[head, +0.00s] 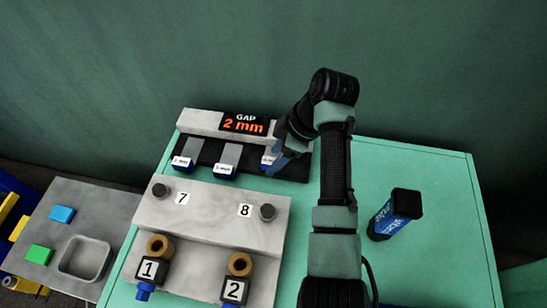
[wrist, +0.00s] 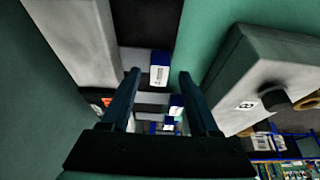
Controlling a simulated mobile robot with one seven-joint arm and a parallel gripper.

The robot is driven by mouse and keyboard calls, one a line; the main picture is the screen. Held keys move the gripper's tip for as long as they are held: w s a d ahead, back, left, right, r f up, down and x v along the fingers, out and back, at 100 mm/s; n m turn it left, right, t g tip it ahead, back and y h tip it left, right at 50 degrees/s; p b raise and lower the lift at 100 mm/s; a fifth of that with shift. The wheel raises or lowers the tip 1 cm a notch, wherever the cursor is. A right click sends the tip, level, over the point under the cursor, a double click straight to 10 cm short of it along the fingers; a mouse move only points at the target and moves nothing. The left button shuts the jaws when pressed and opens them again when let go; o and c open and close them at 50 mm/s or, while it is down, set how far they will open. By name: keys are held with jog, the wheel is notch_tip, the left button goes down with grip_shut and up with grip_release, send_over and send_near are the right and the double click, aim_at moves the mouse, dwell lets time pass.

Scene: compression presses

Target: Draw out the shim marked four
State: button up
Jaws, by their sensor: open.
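Three grey shims with blue ends and white labels lie in a row in the dark slot of the press: a left one (head: 182,163), a middle one (head: 226,169) and a right one (head: 266,160). Their label numbers are too small to read, so I cannot tell which is marked four. My gripper (head: 281,158) is at the right shim and partly hides it. In the wrist view my gripper (wrist: 160,72) is open, with the nearest shim's blue and white end (wrist: 160,68) showing between its fingertips. I cannot tell whether they touch it.
The press display (head: 243,124) reads GAP 2 mm. A front block (head: 210,212) carries marks 7 and 8, with knobs labelled 1 and 2 before it. A side table (head: 60,215) at left holds a shallow tray (head: 84,258) and coloured blocks.

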jog(key=shift+x, duration=0.9)
jog(key=shift+r, duration=0.1)
grip_shut()
jog(key=shift+w, duration=0.1)
dwell(0.6)
